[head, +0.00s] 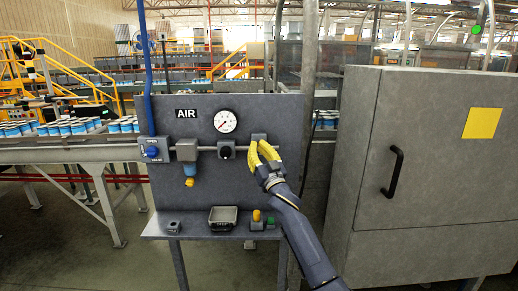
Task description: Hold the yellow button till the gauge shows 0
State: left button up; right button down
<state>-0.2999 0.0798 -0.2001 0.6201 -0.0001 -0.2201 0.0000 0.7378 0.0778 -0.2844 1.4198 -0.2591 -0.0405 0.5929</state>
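The round white gauge (225,121) is on the grey panel (275,107), right of the AIR label. My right gripper (258,143) has two yellow fingers and reaches up to a small grey block (259,136) at the right end of the pipe. Whether it touches the block, or is open or shut, I cannot tell. A small yellow knob-like piece (257,215) stands on the shelf below; no other yellow button shows clearly, and the fingers hide part of the block. My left gripper is out of view.
A blue knob (152,152), a filter bowl (189,170) and a black knob (225,152) line the pipe. A grey tray (223,218) and a green piece (270,222) are on the shelf (195,233). A grey cabinet (440,150) stands close on the right.

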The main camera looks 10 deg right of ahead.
jog(key=shift+s, duration=0.55)
jog(key=shift+a, duration=0.1)
jog(key=shift+s+a, duration=0.15)
jog(key=shift+s, duration=1.1)
jog(key=shift+s+a, duration=0.15)
jog(key=shift+s, duration=1.1)
